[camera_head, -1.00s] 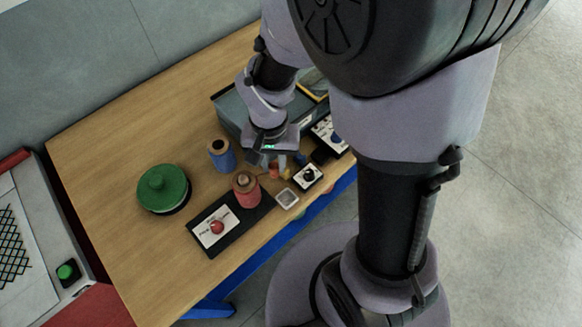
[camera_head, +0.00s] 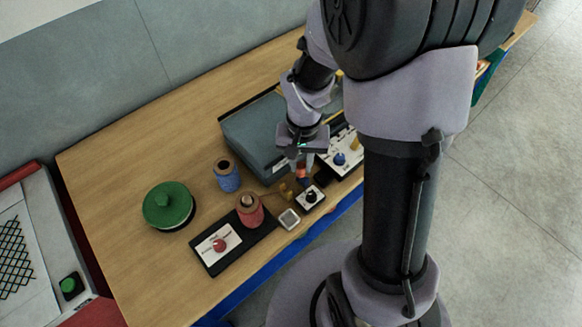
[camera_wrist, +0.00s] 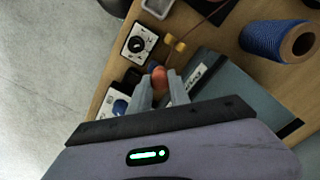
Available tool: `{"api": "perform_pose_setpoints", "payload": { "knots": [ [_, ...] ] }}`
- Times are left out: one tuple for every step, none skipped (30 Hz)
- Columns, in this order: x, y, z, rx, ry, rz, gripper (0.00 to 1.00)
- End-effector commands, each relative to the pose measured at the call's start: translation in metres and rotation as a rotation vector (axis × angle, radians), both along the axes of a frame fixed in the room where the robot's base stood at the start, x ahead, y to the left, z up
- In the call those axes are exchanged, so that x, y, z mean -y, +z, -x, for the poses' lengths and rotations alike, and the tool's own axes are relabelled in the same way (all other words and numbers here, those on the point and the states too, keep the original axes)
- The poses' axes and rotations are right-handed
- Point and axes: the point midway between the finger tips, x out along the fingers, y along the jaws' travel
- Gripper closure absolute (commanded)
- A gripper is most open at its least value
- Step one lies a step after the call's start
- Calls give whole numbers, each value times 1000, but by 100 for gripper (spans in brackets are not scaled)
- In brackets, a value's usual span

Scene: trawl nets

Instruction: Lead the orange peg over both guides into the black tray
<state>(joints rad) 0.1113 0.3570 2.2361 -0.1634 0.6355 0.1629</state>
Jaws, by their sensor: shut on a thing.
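My gripper (camera_head: 302,163) is shut on the orange peg (camera_wrist: 159,82), which also shows as a small orange-red piece between the fingers in the head view (camera_head: 301,173). Two small yellow guides (camera_wrist: 174,42) stand just beyond the peg in the wrist view; they also show left of my gripper in the head view (camera_head: 285,189). A thin brown cord (camera_wrist: 207,19) runs from the guides toward the upper right. Whether it reaches the peg is unclear.
A white knob box (camera_wrist: 138,44) and a white panel with a blue knob (camera_head: 340,158) stand close by. A grey case (camera_head: 250,135) is behind. A red spool (camera_head: 249,212), blue spool (camera_head: 227,177) and green spool (camera_head: 168,205) stand left. A small square dish (camera_head: 289,219) is near the table edge.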

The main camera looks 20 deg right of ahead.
Motion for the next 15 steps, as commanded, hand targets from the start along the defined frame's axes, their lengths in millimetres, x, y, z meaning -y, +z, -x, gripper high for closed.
{"api": "perform_pose_setpoints", "payload": {
  "knots": [
    [5,1,-2,0,-2,0,100],
    [9,1,-3,-1,-2,0,100],
    [13,1,-2,-1,-3,0,100],
    [16,1,-1,-1,-2,0,100],
    [20,1,-1,-1,-2,0,100],
    [24,1,0,-1,-2,0,100],
    [28,1,1,0,-2,0,100],
    [31,1,1,0,-2,0,100],
    [35,1,2,0,-2,0,100],
    [39,1,2,0,-2,0,100],
    [42,1,3,0,-2,0,100],
    [46,1,4,-1,-2,0,100],
    [50,1,4,-1,-3,0,100],
    [53,1,5,-1,-2,0,100],
    [57,1,6,-1,-2,0,100]
  ]
}}
